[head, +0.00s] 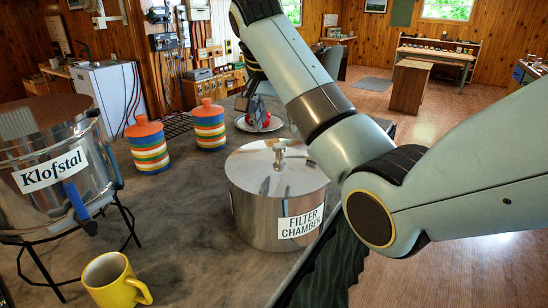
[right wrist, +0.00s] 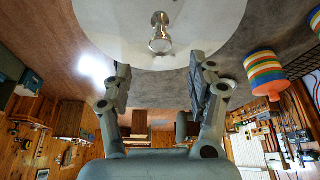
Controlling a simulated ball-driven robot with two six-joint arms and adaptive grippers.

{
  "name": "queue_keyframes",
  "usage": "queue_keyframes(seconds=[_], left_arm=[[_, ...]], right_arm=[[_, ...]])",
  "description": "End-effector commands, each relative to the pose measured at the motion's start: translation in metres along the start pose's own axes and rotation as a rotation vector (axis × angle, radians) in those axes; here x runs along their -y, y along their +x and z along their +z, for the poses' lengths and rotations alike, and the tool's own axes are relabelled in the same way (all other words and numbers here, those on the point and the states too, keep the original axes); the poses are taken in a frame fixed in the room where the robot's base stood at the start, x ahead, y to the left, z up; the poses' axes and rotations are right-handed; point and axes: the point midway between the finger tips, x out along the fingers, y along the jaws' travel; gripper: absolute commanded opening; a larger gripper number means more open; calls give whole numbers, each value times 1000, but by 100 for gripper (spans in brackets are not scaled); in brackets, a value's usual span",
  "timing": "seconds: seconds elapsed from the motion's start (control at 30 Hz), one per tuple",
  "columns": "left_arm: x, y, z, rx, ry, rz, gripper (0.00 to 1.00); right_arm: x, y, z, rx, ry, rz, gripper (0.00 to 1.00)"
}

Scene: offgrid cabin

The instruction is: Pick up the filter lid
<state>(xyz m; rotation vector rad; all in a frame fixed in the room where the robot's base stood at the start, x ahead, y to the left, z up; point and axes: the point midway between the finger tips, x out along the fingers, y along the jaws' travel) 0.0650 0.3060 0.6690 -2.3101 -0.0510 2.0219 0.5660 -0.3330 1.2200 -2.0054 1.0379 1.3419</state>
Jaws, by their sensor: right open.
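The filter lid (head: 255,170) is a round, shiny metal disc with a small upright knob (head: 280,152). It sits on the steel cylinder labelled "FILTER CHAMBER" (head: 262,215). In the right wrist view the lid (right wrist: 110,25) fills the top middle, with its knob (right wrist: 160,35) centred. My right gripper (right wrist: 159,88) is open and empty there, its two fingers apart with the knob beyond them. In the head view the right gripper (head: 251,92) is above and behind the lid, partly hidden by my arm. My left gripper is not in view.
A yellow mug (head: 113,281) is in front. Two striped jars (head: 148,150) and a plate with a red item (head: 259,122) are behind. The counter edge is close to the chamber's right.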

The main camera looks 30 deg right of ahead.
Motion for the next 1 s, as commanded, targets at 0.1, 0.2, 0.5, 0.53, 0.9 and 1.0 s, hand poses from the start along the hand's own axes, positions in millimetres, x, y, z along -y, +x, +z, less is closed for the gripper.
queue_keyframes(seconds=[0.1,0.2,0.5,0.53,0.9,1.0], left_arm=[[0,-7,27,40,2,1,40],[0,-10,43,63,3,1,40],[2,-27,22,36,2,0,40],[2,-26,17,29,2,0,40],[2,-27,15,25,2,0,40],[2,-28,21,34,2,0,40]], right_arm=[[-1,19,0,1,-2,3,58],[0,30,0,0,0,1,58],[1,65,1,2,-1,4,58],[2,70,1,1,-1,3,58],[2,86,2,0,-1,-1,57],[2,86,2,0,-1,-1,44]])
